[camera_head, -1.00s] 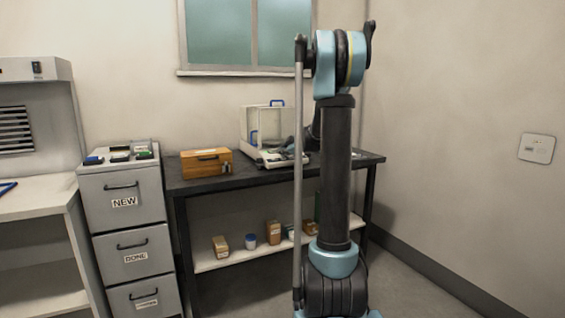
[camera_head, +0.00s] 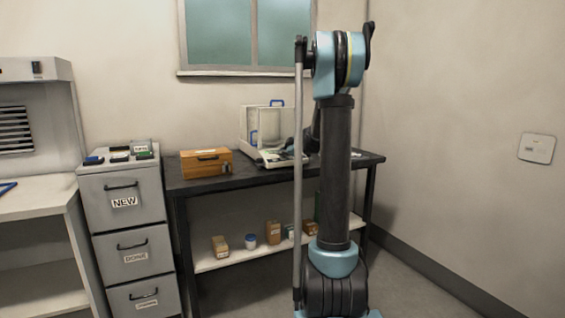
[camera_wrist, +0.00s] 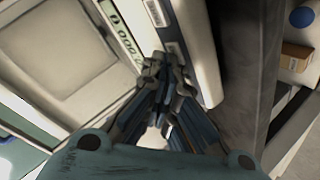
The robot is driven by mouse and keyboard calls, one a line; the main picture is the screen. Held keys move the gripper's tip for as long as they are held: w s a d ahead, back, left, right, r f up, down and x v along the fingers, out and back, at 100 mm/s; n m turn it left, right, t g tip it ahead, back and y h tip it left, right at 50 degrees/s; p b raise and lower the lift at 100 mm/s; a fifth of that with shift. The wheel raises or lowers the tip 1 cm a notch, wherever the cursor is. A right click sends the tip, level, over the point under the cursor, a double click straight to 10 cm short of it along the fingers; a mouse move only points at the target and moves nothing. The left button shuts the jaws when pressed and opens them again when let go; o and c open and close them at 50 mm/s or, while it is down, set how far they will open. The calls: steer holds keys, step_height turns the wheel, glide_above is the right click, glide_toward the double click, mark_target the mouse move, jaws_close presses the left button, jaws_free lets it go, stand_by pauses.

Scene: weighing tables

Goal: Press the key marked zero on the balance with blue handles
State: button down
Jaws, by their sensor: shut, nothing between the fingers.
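The balance (camera_head: 248,128) with blue handles and clear draft-shield walls stands on the dark-topped table. One blue handle (camera_head: 277,103) shows on its top.
A wooden box (camera_head: 206,163) stands left of the balance on the table (camera_head: 225,181). Several small boxes and jars sit on the shelf (camera_head: 215,263) below. A grey drawer cabinet (camera_head: 124,203) stands to the left. A wall is at the right.

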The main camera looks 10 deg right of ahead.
steer(key=shift+r, duration=0.15)
stand_by(0.3)
steer(key=shift+s+r, duration=0.25)
steer(key=shift+r, duration=0.35)
steer(key=r, duration=0.1)
steer(key=s+r, duration=0.1)
steer(key=r, duration=0.2)
steer(key=shift+s+d+r, duration=0.15)
steer(key=shift+d+r, duration=0.15)
steer(key=shift+r, duration=0.1)
steer(key=shift+s, duration=0.1)
stand_by(0.4)
